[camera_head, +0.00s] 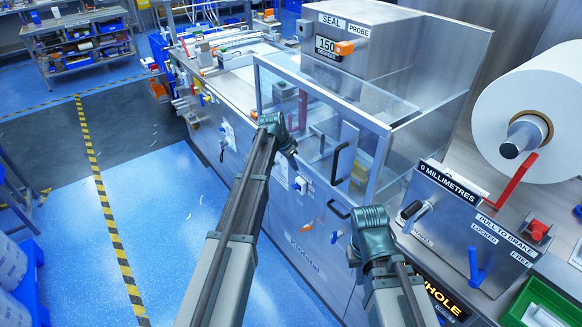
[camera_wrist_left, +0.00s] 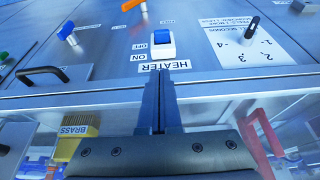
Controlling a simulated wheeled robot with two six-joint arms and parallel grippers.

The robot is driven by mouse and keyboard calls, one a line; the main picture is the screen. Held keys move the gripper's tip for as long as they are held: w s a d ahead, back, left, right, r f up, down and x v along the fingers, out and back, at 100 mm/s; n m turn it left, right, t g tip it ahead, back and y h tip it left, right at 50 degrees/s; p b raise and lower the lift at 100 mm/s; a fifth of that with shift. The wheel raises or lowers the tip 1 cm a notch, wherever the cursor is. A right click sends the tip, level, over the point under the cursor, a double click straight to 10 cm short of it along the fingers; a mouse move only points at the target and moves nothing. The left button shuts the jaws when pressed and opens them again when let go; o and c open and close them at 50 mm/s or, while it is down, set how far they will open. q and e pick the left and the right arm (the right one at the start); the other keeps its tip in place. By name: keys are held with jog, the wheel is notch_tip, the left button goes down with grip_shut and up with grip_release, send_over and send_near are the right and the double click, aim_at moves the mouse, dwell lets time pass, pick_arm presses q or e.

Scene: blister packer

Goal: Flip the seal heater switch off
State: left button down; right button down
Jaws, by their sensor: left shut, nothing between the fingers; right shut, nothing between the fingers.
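The heater switch (camera_wrist_left: 161,42) is a blue rocker in a white housing on the metal front panel, ahead of my left gripper in the left wrist view. Its HEATER, ON and OFF labels appear upside down; OFF lies on the far side. I cannot tell which way the rocker is tilted. The switch also shows small in the head view (camera_head: 300,185). My left gripper (camera_wrist_left: 160,85) is shut and empty, its tips near the HEATER label, apart from the rocker. In the head view, my right gripper (camera_head: 355,262) is beside the machine front, shut and empty, its fingers mostly hidden.
A dial plate with a black lever (camera_wrist_left: 252,25) sits beside the switch. A blue lever (camera_wrist_left: 67,30), an orange knob (camera_wrist_left: 132,5) and a black handle (camera_wrist_left: 40,72) are nearby. A brass brush (camera_wrist_left: 78,135) lies below. The clear guard (camera_head: 325,95) stands behind the panel.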

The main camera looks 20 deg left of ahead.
pick_arm(q)
jog(key=b, duration=0.5)
send_over(296, 187)
jog(key=f, duration=0.5)
jog(key=shift+w+d+f, duration=0.15)
jog(key=shift+w+f, duration=0.15)
jog(key=shift+f, duration=0.1)
jog(key=shift+s+a+f+b, duration=0.2)
jog(key=shift+s+f+b, duration=0.1)
jog(key=shift+f+b, duration=0.15)
jog(key=shift+s+a+f+b, duration=0.2)
jog(key=shift+s+f+b, duration=0.15)
jog(key=shift+f, duration=0.2)
jog(key=shift+s+a+f+b, duration=0.1)
jog(key=shift+f+b, duration=0.25)
jog(key=shift+s+a+f+t+b, duration=0.2)
jog(key=shift+t+b, duration=0.1)
jog(key=shift+b, duration=0.15)
jog(key=shift+s+h+b, duration=0.1)
jog(key=shift+h+b, duration=0.25)
jog(key=shift+h, duration=0.05)
